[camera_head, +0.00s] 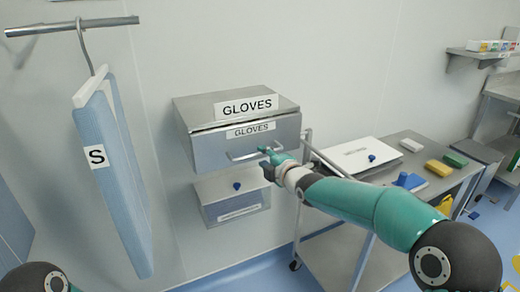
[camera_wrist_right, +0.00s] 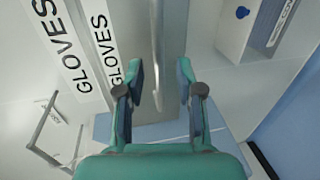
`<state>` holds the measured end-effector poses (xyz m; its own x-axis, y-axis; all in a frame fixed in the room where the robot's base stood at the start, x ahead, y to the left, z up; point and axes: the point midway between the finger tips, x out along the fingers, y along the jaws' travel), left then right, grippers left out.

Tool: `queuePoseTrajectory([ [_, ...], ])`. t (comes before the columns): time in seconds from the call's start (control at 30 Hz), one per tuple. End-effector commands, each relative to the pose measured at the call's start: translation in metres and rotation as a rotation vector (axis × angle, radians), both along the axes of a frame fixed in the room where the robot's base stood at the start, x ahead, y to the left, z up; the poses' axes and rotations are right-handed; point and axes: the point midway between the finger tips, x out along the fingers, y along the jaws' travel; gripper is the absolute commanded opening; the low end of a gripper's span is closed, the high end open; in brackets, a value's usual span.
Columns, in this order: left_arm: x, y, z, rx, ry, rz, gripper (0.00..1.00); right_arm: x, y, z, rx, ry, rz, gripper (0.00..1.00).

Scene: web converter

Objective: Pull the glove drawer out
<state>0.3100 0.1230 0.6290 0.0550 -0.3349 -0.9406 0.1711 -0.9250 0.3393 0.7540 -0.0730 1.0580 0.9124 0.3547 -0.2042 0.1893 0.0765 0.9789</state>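The grey metal glove drawer (camera_head: 215,150) is in a wall box (camera_head: 190,107), both labelled GLOVES. The drawer front looks closed or nearly so. Its bar handle (camera_head: 238,157) runs along the lower front. My right gripper (camera_head: 268,158) is at the handle's right part. In the right wrist view the gripper (camera_wrist_right: 161,75) is open. The handle bar (camera_wrist_right: 157,60) shows between its two fingers, with gaps on both sides; the depth between them is hard to tell. Only a dark part of my left arm shows at the bottom left; its gripper is out of view.
A box with a blue knob (camera_head: 232,204) hangs under the drawer. A blue garment (camera_head: 115,185) labelled S hangs from a rail at left. A steel cart (camera_head: 335,245) with a white box (camera_head: 360,155) and coloured blocks stands at right, behind my right arm.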

Motion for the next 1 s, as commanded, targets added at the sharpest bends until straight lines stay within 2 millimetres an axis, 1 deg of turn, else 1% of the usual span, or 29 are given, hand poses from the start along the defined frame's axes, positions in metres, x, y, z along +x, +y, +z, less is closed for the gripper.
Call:
queuePoseTrajectory([
  [0.03, 0.0, 0.0, 0.007, 0.0, 0.0, 0.0, 0.4, 0.008, 0.003, 0.0, 0.0, 0.002, 0.0, 0.37],
  [0.1, 0.0, 0.0, 0.011, 0.0, 0.0, 0.0, 0.4, 0.016, 0.006, -0.001, 0.0, 0.002, 0.0, 0.37],
  [0.23, 0.0, 0.0, 0.016, 0.0, 0.0, 0.0, 0.4, 0.027, 0.01, -0.005, 0.001, 0.002, 0.0, 0.37],
  [0.4, 0.0, 0.0, 0.018, 0.0, 0.0, 0.0, 0.4, 0.032, 0.013, -0.008, 0.0, 0.001, 0.0, 0.37],
  [0.63, 0.0, 0.0, 0.017, 0.0, 0.0, 0.0, 0.4, 0.033, 0.013, -0.008, 0.001, 0.0, 0.0, 0.37],
  [0.67, 0.0, 0.0, 0.017, 0.0, 0.0, 0.0, 0.4, 0.033, 0.013, -0.008, 0.001, 0.0, 0.0, 0.35],
  [0.7, 0.0, 0.0, 0.017, 0.0, 0.0, 0.0, 0.4, 0.033, 0.013, -0.008, 0.001, 0.0, 0.0, 0.28],
  [0.87, 0.0, 0.0, 0.017, 0.0, 0.0, 0.0, 0.4, 0.033, 0.013, -0.008, 0.001, 0.001, 0.0, 0.02],
  [0.9, 0.0, 0.0, 0.017, 0.0, 0.0, 0.0, 0.4, 0.033, 0.013, -0.008, 0.001, 0.001, 0.0, 0.0],
  [1.0, 0.0, 0.0, 0.017, 0.0, 0.0, 0.0, 0.4, 0.033, 0.013, -0.008, 0.0, 0.002, 0.0, 0.0],
])
